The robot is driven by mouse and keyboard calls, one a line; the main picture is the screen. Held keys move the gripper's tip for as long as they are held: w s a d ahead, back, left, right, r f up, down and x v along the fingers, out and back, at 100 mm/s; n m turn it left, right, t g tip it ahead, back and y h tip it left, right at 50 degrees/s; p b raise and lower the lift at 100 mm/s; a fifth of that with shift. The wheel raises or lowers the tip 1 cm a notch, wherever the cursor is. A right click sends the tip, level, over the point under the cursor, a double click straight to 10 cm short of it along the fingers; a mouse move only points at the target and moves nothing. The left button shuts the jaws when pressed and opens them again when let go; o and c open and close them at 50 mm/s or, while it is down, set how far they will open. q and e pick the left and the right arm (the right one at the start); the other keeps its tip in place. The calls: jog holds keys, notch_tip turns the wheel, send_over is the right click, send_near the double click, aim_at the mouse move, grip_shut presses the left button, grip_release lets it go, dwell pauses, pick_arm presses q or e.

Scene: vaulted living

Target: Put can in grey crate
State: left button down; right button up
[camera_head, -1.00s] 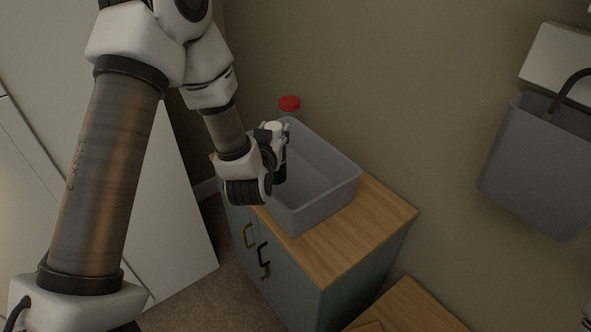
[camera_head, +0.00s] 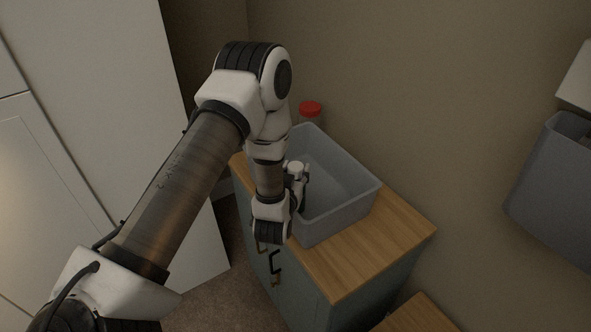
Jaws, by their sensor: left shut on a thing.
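The grey crate (camera_head: 345,213) stands open on the wooden top of a cabinet. My left gripper (camera_head: 299,184) is at the left side of the crate, over its near left wall as seen from here. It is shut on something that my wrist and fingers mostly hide. I take it to be the can, but its shape and colour do not show clearly. The visible part of the crate's inside looks empty. My right gripper is not in view.
A jar with a red lid (camera_head: 310,109) stands behind the crate, close to the wall. The wooden cabinet top (camera_head: 385,245) is bare to the right of the crate. Another grey container (camera_head: 555,190) is at the right edge. A white panel (camera_head: 110,90) stands at the left.

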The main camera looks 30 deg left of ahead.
pick_arm(q)
jog(key=shift+f, duration=0.2)
jog(key=c, duration=0.6)
grip_release()
jog(key=shift+c, duration=0.2)
jog(key=shift+r, duration=0.1)
jog(key=shift+s+d, duration=0.1)
jog(key=v, duration=1.2)
jog(key=shift+r, duration=0.15)
